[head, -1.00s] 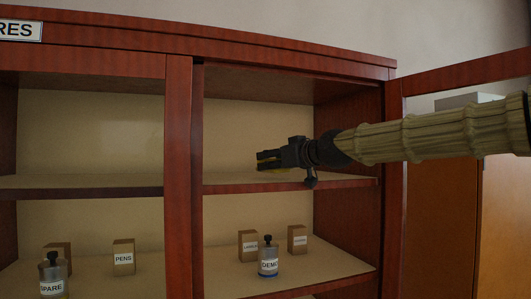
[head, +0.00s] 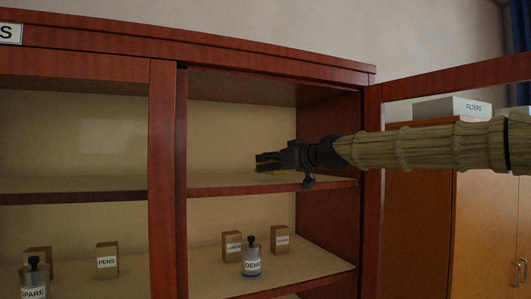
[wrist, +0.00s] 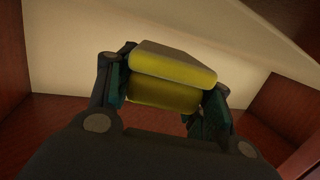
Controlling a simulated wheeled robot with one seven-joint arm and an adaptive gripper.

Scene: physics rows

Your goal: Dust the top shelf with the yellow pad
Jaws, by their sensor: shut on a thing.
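My gripper (head: 262,162) reaches in from the right through the open right bay of a red-brown cabinet. It is shut on the yellow pad (wrist: 172,68), which sits between the two fingers in the wrist view.
A divider post (head: 161,180) stands left of my gripper, and the cabinet's side wall (head: 330,135) is to the right. An open door frame (head: 372,200) is by my arm. The lower shelf holds a DEMO jar (head: 251,262) and small boxes. A FILTERS box (head: 452,108) sits outside.

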